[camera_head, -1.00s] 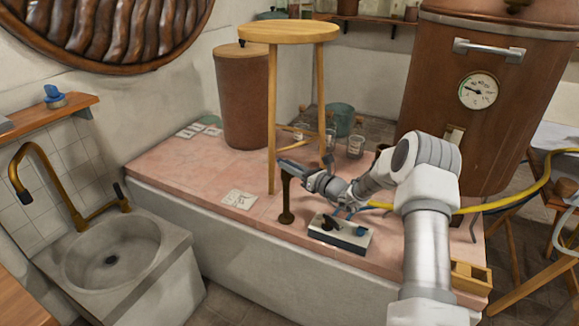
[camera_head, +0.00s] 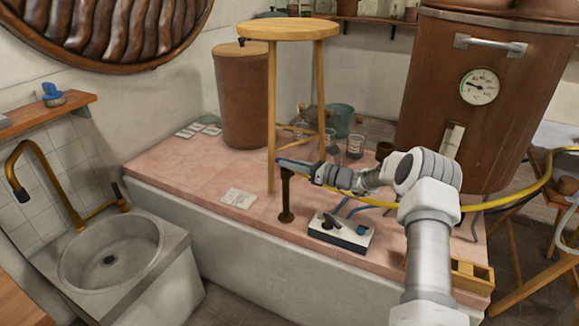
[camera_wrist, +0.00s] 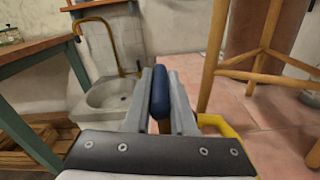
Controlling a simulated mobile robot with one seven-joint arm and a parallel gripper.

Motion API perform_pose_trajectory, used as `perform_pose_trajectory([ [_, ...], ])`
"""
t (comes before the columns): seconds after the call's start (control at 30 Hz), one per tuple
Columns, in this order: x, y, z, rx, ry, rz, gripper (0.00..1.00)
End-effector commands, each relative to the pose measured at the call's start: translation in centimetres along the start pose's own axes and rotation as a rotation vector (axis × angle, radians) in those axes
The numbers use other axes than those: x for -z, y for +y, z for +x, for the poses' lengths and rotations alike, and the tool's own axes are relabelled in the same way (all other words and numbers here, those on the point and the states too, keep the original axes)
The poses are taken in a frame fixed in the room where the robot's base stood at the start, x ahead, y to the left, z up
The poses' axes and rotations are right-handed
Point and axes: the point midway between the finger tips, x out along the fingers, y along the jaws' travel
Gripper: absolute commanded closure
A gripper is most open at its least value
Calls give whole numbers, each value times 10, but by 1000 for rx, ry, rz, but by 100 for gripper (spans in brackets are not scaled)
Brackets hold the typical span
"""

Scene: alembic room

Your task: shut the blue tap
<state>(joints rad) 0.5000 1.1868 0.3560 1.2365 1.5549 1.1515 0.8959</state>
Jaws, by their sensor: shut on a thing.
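A dark brown standpipe (camera_head: 286,198) rises from the pink tiled platform, beneath my gripper (camera_head: 288,164). In the wrist view my gripper (camera_wrist: 160,75) has its two grey fingers closed on a blue handle (camera_wrist: 160,92), one finger on each side. The handle is long and rounded, apparently the tap's lever on top of the standpipe. In the head view my fingers mostly hide it, so its exact angle cannot be told there.
A wooden stool (camera_head: 287,30) stands close behind my gripper. A control box (camera_head: 340,232) with a black and a blue knob sits in front. A yellow hose (camera_head: 500,200) runs to the right. A sink (camera_head: 110,255) is at left; a copper boiler (camera_head: 440,85) stands at right.

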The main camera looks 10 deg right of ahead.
Motion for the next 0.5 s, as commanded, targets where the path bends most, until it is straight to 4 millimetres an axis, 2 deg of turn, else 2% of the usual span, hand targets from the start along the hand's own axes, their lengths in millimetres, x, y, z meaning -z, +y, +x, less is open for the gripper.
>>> perform_pose_trajectory([
  [0.37,-1,0,0,-16,4,0,100],
  [0.4,-1,0,0,-16,4,0,72],
  [0.5,-1,0,0,-15,4,0,54],
])
